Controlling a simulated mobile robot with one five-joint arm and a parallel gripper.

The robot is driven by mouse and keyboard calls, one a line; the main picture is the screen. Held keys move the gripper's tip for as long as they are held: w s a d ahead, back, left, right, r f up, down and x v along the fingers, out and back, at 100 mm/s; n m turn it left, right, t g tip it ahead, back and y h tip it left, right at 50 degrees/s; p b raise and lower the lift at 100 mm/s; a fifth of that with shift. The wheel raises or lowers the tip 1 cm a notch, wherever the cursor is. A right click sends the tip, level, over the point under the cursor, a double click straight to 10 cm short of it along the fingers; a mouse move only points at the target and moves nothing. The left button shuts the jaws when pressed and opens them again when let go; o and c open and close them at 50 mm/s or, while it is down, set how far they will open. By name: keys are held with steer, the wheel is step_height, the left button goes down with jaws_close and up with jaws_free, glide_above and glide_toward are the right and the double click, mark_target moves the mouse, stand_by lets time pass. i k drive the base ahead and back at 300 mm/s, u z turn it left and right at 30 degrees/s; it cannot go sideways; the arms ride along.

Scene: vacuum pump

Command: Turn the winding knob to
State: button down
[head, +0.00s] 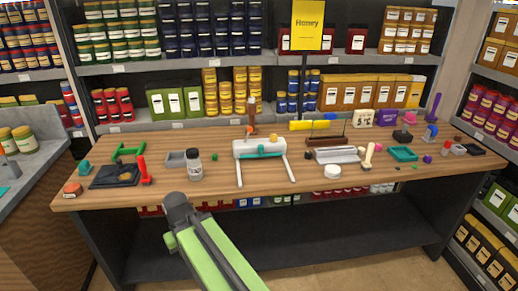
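I cannot make out for certain which item is the winding knob. A white device (258,148) with a teal bar and two long white legs lies mid-table. A brown upright piece (251,112) stands behind it. A small orange and grey round item (72,189) sits at the table's left front corner. My gripper (176,207), dark grey at the end of my green arm, is in front of the table's front edge, left of the white device. It appears apart from everything on the table. Its fingers are too small and turned away to show whether they are open.
The wooden table (330,196) is crowded. A dark tray (115,175), a red upright tool (144,171) and a jar (194,165) stand left. A white round item (332,171), a teal tray (404,153) and several small things are right. Stocked shelves stand behind.

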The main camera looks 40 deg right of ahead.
mark_target(273, 137)
steer(key=z, duration=2.8)
steer(key=k, duration=1)
steer(key=u, duration=1.95)
steer(key=i, duration=1)
steer(key=u, duration=0.1)
